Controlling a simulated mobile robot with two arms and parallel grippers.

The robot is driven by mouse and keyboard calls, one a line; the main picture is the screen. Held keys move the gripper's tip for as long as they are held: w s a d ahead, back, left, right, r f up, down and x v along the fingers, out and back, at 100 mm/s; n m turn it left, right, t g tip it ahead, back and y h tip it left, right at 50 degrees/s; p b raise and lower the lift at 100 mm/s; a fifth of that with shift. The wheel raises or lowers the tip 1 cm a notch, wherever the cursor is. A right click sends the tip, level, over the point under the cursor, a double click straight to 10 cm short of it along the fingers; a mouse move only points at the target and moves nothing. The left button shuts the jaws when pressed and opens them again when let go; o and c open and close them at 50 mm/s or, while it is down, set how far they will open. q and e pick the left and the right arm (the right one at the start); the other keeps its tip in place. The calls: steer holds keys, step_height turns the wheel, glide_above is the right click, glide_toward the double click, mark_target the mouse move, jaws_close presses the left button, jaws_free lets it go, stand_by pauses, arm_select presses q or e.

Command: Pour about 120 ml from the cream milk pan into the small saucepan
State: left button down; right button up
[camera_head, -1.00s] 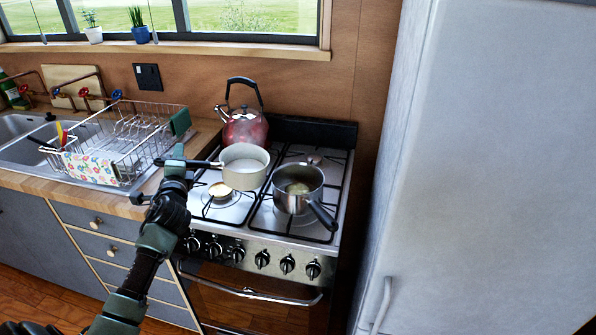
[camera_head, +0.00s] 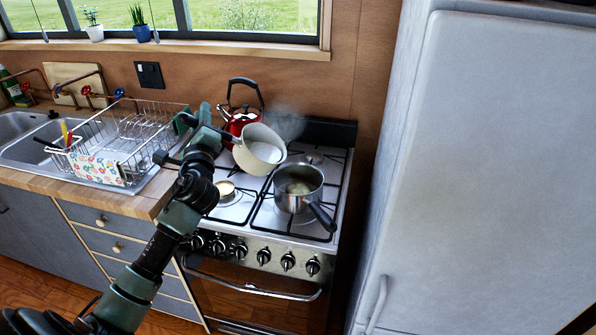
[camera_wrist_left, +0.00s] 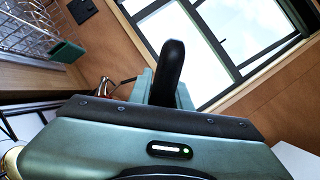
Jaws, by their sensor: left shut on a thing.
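The cream milk pan (camera_head: 259,150) is held up over the stove, tilted to the right, with white liquid inside it. My left gripper (camera_head: 208,130) is shut on its handle, which shows as a dark rounded bar in the left wrist view (camera_wrist_left: 170,70). The small saucepan (camera_head: 298,189), steel with a dark handle, stands upright on the right front burner. It holds a little pale content. The milk pan's rim is above and left of the saucepan, apart from it. No stream shows between them. My right gripper is not in view.
A red kettle (camera_head: 240,118) stands on the back left burner, partly behind the milk pan. A dish rack (camera_head: 120,150) is left of the stove. A tall pale cabinet (camera_head: 480,170) stands close on the right. Faint steam hangs near the back right burner.

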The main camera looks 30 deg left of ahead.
mark_target(227, 134)
arm_select(q)
steer(key=shift+w+d+r+m+t, duration=0.15)
steer(key=shift+d+r+m, duration=0.2)
steer(key=shift+d+r, duration=0.2)
steer(key=shift+w+d+r+m+t, duration=0.15)
steer(key=shift+d+r+m, duration=0.2)
steer(key=shift+d+r, duration=0.15)
steer(key=shift+w+d+r+p, duration=0.15)
steer(key=shift+d+r+p, duration=0.1)
steer(key=shift+d+p, duration=0.15)
steer(key=shift+w+d+r+m+t, duration=0.15)
steer(key=shift+d+r+m+t, duration=0.3)
steer(key=shift+d+m, duration=0.1)
steer(key=shift+w+d+m, duration=0.1)
steer(key=shift+d+m, duration=0.15)
steer(key=shift+d, duration=0.15)
steer(key=shift+d, duration=0.1)
steer(key=shift+w+d, duration=0.1)
steer(key=shift+d, duration=0.05)
steer(key=shift+d+r+h, duration=0.1)
steer(key=shift+d+h, duration=0.05)
steer(key=shift+h, duration=0.15)
steer(key=shift+w+d+r+m+t, duration=0.15)
steer(key=shift+w+d+m+t, duration=0.1)
steer(key=shift+d+m, duration=0.4)
